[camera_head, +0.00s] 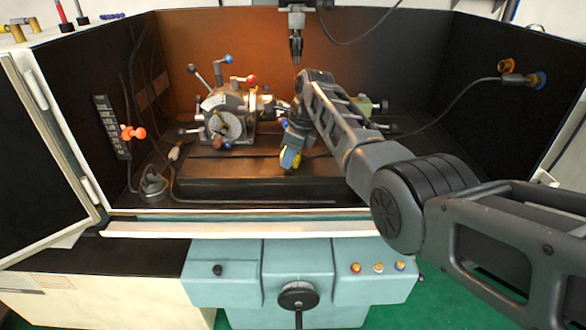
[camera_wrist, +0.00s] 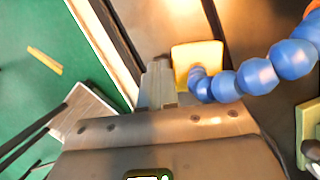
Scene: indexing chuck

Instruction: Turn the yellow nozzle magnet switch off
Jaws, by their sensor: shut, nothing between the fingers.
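The yellow magnet base (camera_wrist: 198,58) is a square block in the wrist view, with a blue segmented hose (camera_wrist: 258,76) curving from it to the right. The yellow block also shows in the head view (camera_head: 290,160), low in front of the indexing chuck. My gripper (camera_wrist: 157,80) is shut and empty. Its fingertips lie just left of the yellow block in the wrist view; I cannot tell whether they touch it. In the head view my gripper (camera_head: 293,143) points down over the same spot and partly hides it. I cannot make out the switch itself.
The indexing chuck (camera_head: 222,122) with lever knobs stands left of my gripper. An orange-tipped nozzle (camera_head: 133,132) is at the left wall. A spindle (camera_head: 296,48) hangs above, and a cable (camera_head: 450,105) runs on the right. The dark bed's (camera_head: 225,178) front is clear.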

